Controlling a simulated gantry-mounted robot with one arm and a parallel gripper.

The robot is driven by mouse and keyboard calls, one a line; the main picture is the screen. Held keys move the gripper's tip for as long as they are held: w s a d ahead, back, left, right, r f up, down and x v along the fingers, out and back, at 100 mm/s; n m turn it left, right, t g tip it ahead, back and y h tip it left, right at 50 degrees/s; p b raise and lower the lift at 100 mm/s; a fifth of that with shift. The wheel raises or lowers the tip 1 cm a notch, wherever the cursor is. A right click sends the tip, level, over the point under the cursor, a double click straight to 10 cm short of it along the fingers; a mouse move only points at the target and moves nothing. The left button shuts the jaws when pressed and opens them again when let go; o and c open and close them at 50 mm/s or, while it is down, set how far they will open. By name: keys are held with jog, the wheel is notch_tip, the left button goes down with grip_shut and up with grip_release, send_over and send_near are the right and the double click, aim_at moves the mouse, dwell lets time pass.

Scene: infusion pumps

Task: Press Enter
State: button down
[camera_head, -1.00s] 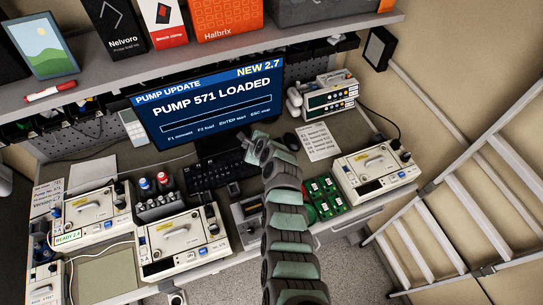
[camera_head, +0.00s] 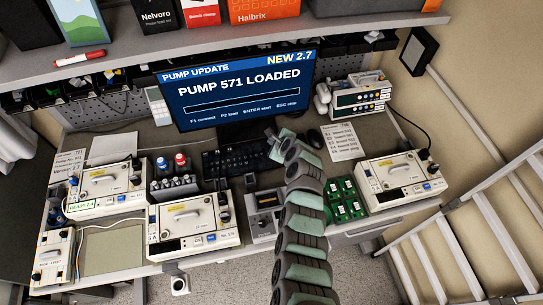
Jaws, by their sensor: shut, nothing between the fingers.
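A black keyboard (camera_head: 228,162) lies on the desk below the monitor. Its single keys, Enter among them, are too small to tell apart. The monitor (camera_head: 240,90) reads "PUMP UPDATE", "NEW 2.7" and "PUMP 571 LOADED", above an empty bar and a line of key hints that includes "ENTER start". My gripper (camera_head: 273,142) is shut and empty at the right end of the keyboard, just below the monitor. It hides part of that end. I cannot tell whether it touches a key.
A dark mouse (camera_head: 315,138) and a printed sheet (camera_head: 341,142) lie right of my gripper. Pumps stand at the right (camera_head: 400,180) and front left (camera_head: 193,226). A shelf (camera_head: 330,55) overhangs the back.

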aim_at(268, 149)
notch_tip(268, 149, down, 5)
jog(key=b, duration=0.3)
dwell(1.9)
jog(key=shift+f+b, duration=0.3)
jog(key=shift+f, duration=0.1)
jog(key=shift+f, duration=0.4)
dwell(0.4)
jog(key=shift+r, duration=0.15)
jog(key=shift+r+p, duration=0.65)
jog(key=shift+p, duration=0.05)
jog(key=shift+r, duration=0.1)
notch_tip(268, 149, up, 5)
jog(key=p, duration=0.5)
dwell(2.7)
